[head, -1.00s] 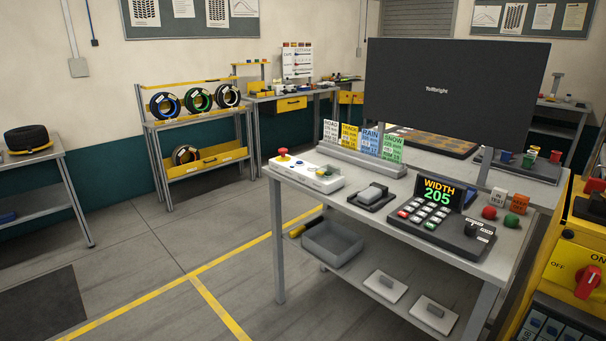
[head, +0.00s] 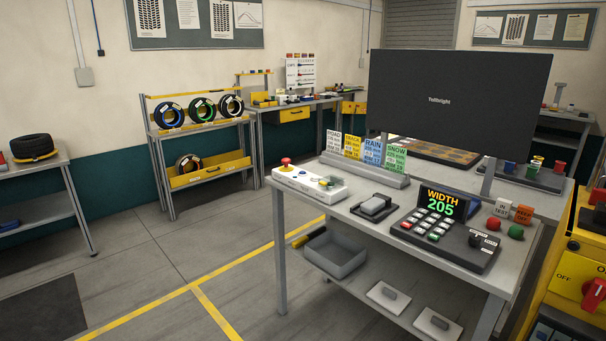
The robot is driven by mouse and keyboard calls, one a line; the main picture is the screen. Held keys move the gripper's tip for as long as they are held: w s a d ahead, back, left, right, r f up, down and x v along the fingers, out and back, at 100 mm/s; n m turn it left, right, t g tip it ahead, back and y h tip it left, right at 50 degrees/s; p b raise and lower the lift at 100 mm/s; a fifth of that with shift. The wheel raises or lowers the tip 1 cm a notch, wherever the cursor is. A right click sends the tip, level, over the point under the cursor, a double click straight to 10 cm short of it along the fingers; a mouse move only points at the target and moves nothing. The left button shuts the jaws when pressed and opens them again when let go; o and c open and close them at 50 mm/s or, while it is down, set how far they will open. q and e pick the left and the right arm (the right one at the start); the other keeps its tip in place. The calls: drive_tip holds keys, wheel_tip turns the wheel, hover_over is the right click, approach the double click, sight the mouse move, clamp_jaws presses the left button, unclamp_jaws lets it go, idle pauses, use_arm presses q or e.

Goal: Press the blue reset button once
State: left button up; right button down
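A white control box (head: 300,184) lies on the left front corner of the grey workbench. It carries a red mushroom button (head: 286,162) at its left end and small coloured controls towards its right end. Neither of my grippers is in the head view, so nothing of mine is seen touching the box.
The workbench (head: 362,222) also bears a keypad console (head: 440,233) reading WIDTH 205, a grey pedal-like block (head: 374,206) and a row of coloured cards (head: 366,152). A large dark monitor (head: 455,100) stands behind. Floor left of the bench is clear.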

use_arm(q)
drive_tip(key=shift+c, duration=0.4)
clamp_jaws()
